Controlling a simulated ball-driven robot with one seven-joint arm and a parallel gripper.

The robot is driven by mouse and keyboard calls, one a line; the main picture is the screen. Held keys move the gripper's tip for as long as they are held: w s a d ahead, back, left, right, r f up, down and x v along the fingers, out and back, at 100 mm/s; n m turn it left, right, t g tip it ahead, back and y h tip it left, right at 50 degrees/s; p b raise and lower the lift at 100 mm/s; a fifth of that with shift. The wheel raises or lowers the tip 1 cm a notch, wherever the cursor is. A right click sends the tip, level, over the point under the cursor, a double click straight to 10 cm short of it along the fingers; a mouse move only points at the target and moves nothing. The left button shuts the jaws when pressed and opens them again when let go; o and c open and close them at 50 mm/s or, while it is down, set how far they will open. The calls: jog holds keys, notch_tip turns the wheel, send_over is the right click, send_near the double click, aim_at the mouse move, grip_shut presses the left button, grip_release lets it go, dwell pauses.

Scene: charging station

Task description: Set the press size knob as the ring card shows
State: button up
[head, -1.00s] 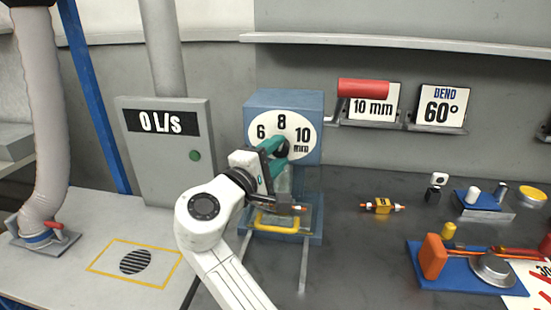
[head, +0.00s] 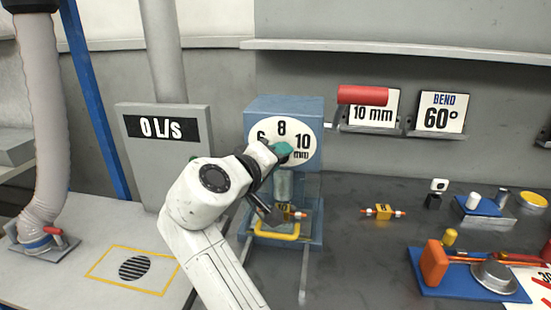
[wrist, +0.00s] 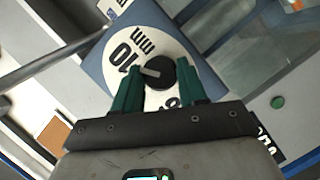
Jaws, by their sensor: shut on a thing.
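The press (head: 262,108) is a blue block with a white dial (head: 282,122) marked 6, 8 and 10 mm. My gripper (wrist: 158,70) has its green fingers shut on the black size knob (wrist: 160,80), one finger on each side. The knob's pale pointer line (wrist: 151,72) faces the 10 side of the dial in the wrist view. In the head view my gripper (head: 288,152) covers most of the knob and part of the 6. The ring card (head: 374,113) on the wall reads 10 mm; a red cylinder (head: 362,95) covers its top.
An orange-tipped piece with a yellow tag (head: 382,211) lies on the dark bench right of the press. A yellow handle (head: 277,232) is at the press's front. A 60° bend card (head: 441,112) and a blue bending tool (head: 455,285) are further right.

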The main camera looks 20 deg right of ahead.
jog(key=shift+f, duration=0.15)
dwell(0.4)
jog(key=o, duration=1.1)
jog(key=shift+c, duration=0.2)
jog(key=shift+s, duration=0.1)
jog(key=v, duration=1)
jog(key=shift+s+a, duration=0.2)
jog(key=shift+a, duration=0.05)
